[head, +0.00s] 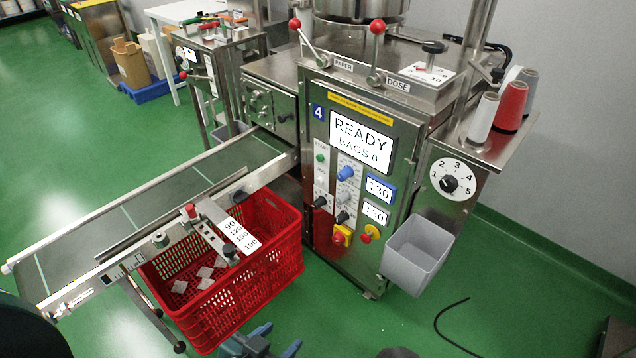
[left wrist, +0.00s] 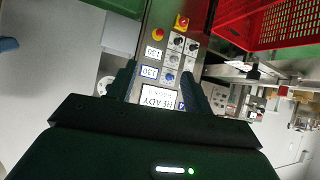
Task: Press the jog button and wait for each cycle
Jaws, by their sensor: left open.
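The machine's control panel (head: 330,190) carries a lit display (head: 361,140) reading "READY BAGS 0". Below it are a green button (head: 320,158) marked START, a blue control (head: 346,173), and several grey and black controls. Their small labels are too small to read, so I cannot tell which one is the jog button. My left gripper (head: 277,343) is open and empty at the bottom edge, low in front of the machine and apart from the panel. In the left wrist view its fingers (left wrist: 160,76) frame the panel, upside down. My right gripper is not in view.
A red crate (head: 288,262) with several teabags stands under the conveyor (head: 165,190), left of the panel. A grey bin (head: 418,252) juts out at the right. Two red-knobbed levers (head: 376,28) stand on top. A red and yellow stop button (head: 342,236) sits low on the panel.

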